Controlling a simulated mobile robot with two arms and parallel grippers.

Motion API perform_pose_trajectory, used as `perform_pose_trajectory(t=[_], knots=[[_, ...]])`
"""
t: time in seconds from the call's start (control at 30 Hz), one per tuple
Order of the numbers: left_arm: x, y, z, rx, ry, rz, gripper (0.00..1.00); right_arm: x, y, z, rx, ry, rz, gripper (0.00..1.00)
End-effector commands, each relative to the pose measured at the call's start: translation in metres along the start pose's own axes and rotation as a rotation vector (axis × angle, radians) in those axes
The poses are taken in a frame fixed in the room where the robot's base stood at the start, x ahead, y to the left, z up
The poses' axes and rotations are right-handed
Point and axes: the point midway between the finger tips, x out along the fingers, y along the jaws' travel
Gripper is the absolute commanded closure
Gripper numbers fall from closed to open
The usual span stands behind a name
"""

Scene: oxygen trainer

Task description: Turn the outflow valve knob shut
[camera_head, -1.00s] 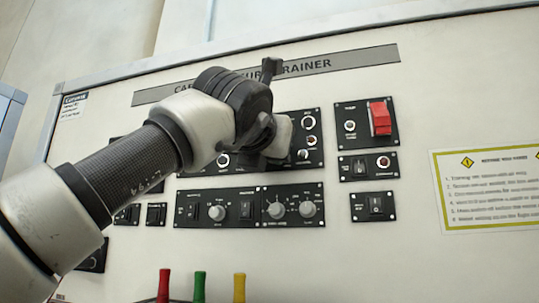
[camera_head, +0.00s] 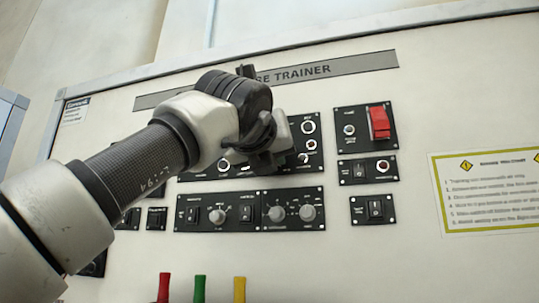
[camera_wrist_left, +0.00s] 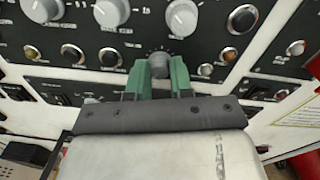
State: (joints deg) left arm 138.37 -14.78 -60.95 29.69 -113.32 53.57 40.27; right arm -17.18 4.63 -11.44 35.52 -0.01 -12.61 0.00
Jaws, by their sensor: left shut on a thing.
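My left gripper (camera_wrist_left: 160,72) is shut on a small grey round knob (camera_wrist_left: 159,59), with one green finger on each side of it in the left wrist view. The label of this knob is not readable; I take it to be the outflow valve knob. In the head view my left arm comes in from the left, and its hand (camera_head: 277,146) is against the upper black panel (camera_head: 316,158). The hand hides the knob and the fingertips there. My right gripper is not in view.
Below the hand is a black panel with several knobs and switches (camera_head: 278,211). A red switch cover (camera_head: 379,122) is at the right. Red, green (camera_head: 199,287) and yellow handles stand at the bottom. Larger grey knobs (camera_wrist_left: 110,12) lie close to the fingers in the wrist view.

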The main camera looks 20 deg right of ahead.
Motion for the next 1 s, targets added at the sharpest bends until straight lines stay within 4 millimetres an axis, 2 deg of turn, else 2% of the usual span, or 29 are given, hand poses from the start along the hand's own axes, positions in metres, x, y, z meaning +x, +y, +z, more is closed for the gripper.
perform_pose_trajectory(t=[0.03,0.2,0.23,0.4,0.67,0.77,0.87,1.0], knots=[[0.002,-0.001,-0.005,0.0,0.012,0.001,1.0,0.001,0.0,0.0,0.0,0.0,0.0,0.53],[0.002,-0.001,-0.005,0.001,0.012,0.0,1.0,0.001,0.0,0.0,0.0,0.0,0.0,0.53],[0.002,-0.001,-0.005,0.001,0.012,0.0,0.76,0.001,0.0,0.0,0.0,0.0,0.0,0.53],[0.001,-0.001,-0.004,0.002,0.008,0.0,0.53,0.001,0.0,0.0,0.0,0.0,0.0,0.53],[-0.001,0.0,-0.002,0.002,0.003,0.0,0.53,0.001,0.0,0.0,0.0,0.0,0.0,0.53],[-0.008,0.001,-0.003,0.002,0.001,0.0,0.53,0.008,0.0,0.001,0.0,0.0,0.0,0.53],[-0.022,0.001,-0.005,0.003,0.0,-0.001,0.53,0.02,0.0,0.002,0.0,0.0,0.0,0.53],[-0.054,0.001,-0.007,0.004,-0.001,-0.001,0.53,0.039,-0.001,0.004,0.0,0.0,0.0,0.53]])
